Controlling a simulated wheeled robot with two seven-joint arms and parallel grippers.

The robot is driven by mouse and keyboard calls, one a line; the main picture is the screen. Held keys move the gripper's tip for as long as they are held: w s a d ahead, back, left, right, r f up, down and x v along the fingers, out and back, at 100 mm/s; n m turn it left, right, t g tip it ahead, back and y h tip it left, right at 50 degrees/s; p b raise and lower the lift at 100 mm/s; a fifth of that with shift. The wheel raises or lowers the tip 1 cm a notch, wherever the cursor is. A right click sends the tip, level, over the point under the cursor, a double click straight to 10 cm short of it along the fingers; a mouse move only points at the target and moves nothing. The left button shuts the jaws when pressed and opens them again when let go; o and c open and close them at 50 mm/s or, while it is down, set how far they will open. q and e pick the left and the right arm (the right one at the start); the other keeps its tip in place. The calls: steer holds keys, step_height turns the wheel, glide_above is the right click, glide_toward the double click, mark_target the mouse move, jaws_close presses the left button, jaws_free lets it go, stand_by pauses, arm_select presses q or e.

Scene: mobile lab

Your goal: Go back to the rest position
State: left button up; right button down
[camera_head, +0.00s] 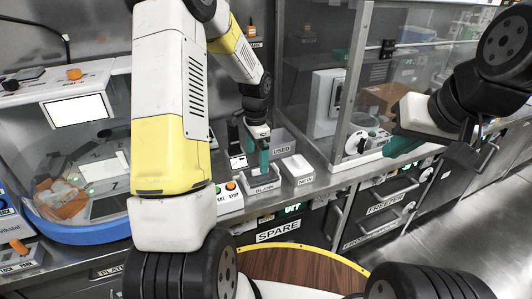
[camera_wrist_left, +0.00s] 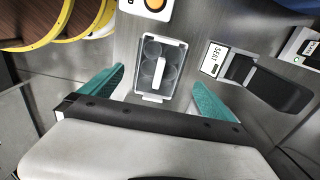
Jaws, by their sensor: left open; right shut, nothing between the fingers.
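My left gripper (camera_head: 257,150) has teal fingers and points down over the counter, close above the tray labelled BLANK (camera_head: 262,186). In the left wrist view its fingers (camera_wrist_left: 158,78) are spread apart. Between and beyond them is a clear rectangular holder (camera_wrist_left: 145,97) with round wells and a white bar; nothing is gripped. My right gripper (camera_head: 402,147) is raised at the right, its teal fingers together and empty, in front of the glass cabinet and above the freezer drawers.
The trays labelled USED (camera_head: 290,143) and NEW (camera_head: 297,171) stand beside BLANK. A blue-rimmed machine (camera_head: 85,232) is at the left. A glass partition (camera_head: 345,90) rises behind the counter. A round wooden top (camera_head: 300,264) is in front. A black lever piece (camera_wrist_left: 275,88) lies near the left gripper.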

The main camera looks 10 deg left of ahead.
arm_select(q)
steer(key=shift+r, duration=0.85)
steer(key=shift+s+r, duration=0.1)
steer(key=shift+r, duration=0.3)
steer(key=s+d+r+n+t+h, duration=0.2)
steer(key=s+r+n+t, duration=0.4)
steer(key=s+r, duration=1.5)
steer(key=s+d+n, duration=0.1)
steer(key=s+n, duration=0.1)
steer(key=n, duration=0.2)
steer(key=shift+s+r+n, duration=0.2)
steer(key=shift+s+n, duration=0.05)
steer(key=shift+n, duration=0.05)
steer(key=shift+c, duration=0.2)
